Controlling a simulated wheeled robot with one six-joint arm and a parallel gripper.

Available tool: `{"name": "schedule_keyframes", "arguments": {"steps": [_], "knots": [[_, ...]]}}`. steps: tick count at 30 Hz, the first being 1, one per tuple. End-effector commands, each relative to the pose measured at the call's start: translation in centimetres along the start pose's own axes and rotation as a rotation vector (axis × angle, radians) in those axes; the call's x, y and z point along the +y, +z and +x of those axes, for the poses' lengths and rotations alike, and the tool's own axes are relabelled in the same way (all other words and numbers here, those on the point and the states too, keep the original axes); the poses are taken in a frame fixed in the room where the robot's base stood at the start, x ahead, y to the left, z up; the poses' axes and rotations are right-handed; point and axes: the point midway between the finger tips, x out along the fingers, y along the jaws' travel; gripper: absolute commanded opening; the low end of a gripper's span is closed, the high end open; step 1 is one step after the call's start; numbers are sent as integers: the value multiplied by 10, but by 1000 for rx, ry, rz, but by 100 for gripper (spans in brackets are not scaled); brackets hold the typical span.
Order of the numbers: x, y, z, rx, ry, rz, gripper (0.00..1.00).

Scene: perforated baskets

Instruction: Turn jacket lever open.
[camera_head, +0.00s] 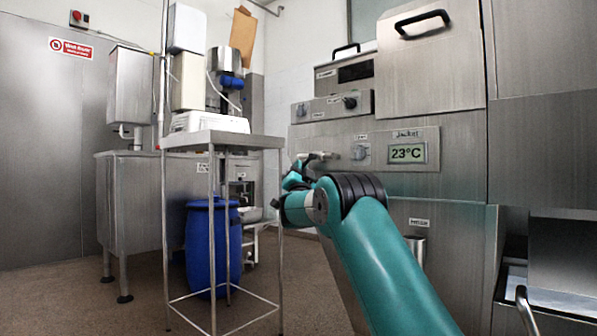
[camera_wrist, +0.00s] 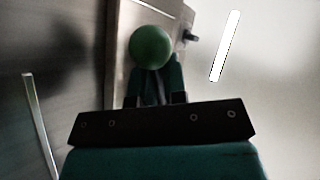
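The Jacket panel (camera_head: 405,150) on the steel machine carries a display reading 23°C and a round grey knob (camera_head: 360,152). A grey handle-like part (camera_head: 319,156) sticks out to the left of that knob, just above my wrist. My gripper (camera_head: 296,176) is small and partly hidden by my arm in the head view. In the wrist view, a green ball (camera_wrist: 151,46) sits at the tips of my gripper's fingers (camera_wrist: 157,80). The ball covers the fingertips, so I cannot tell whether they grip it or what it is attached to.
A steel stand (camera_head: 223,139) and a blue barrel (camera_head: 208,240) are left of my arm. Steel cabinet fronts (camera_head: 430,70) rise behind and right of it. A metal handle (camera_head: 526,308) is at the lower right. Floor (camera_head: 75,290) is clear at the left.

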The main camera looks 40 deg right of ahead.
Motion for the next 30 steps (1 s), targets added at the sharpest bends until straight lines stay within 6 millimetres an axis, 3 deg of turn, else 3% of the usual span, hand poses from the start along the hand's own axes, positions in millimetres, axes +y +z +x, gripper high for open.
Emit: {"name": "schedule_keyframes", "arguments": {"steps": [1, 3, 11, 16, 20, 30], "knots": [[-1, 0, 0, 0, -1, 2, 24], [-1, 0, 0, 0, -1, 1, 37], [0, 0, 0, 0, 0, 1, 37], [0, 1, -12, -2, 2, 1, 37], [-1, 2, -36, -4, -2, 0, 37], [2, 6, -123, -4, -3, 0, 37]]}}
